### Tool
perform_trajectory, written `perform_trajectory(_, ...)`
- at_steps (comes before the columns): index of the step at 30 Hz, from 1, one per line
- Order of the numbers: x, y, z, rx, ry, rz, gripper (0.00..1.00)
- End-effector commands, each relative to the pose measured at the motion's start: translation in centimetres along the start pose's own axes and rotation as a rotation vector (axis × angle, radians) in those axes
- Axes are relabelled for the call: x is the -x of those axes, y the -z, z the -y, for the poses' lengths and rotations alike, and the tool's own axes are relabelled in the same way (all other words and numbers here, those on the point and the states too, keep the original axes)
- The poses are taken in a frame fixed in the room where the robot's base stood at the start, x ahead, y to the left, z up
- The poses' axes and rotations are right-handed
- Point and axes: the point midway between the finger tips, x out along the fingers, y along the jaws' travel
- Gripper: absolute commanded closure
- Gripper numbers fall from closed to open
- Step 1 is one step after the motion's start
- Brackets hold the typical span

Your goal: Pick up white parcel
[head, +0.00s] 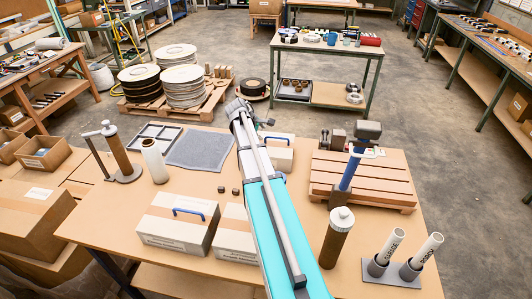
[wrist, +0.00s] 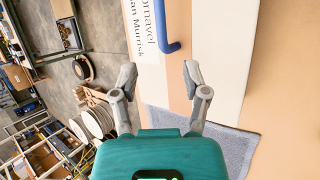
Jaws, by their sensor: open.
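My gripper (wrist: 159,75) is open and empty in the wrist view, with its two fingers spread. A white parcel with a tan band (wrist: 215,65) fills the view ahead, with black print and a blue handle (wrist: 167,38). The handle lies beyond the gap between the fingertips, and the fingers appear apart from it. In the head view a white parcel (head: 279,158) stands behind my arm, partly hidden by it. Two similar white parcels stand nearer: one on the left with a blue handle (head: 170,231), and one (head: 235,240) partly hidden by my arm.
A grey mat (head: 201,150) lies left of my arm on the table. A wooden slatted stand (head: 355,182) with a blue-posted press is on the right. A brown bottle (head: 335,240) and white tubes in a holder (head: 386,270) stand at the front right.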

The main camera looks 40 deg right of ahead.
Motion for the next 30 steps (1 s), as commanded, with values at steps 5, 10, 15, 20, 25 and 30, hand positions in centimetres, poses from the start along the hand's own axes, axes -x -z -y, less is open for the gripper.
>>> perform_trajectory(5, -0.2, 0.0, 0.1, 0.000, 0.000, 0.000, 0.41)
perform_trajectory(10, -1.2, -0.1, 0.3, -0.001, 0.000, 0.000, 0.41)
perform_trajectory(15, -2.8, -0.2, 0.6, -0.001, 0.000, 0.001, 0.41)
perform_trajectory(20, -4.2, -0.3, 0.6, 0.001, 0.000, 0.000, 0.41)
perform_trajectory(25, -5.0, -0.3, 0.6, 0.001, -0.001, -0.001, 0.41)
perform_trajectory(30, -5.2, -0.4, 0.5, 0.001, -0.001, -0.001, 0.41)
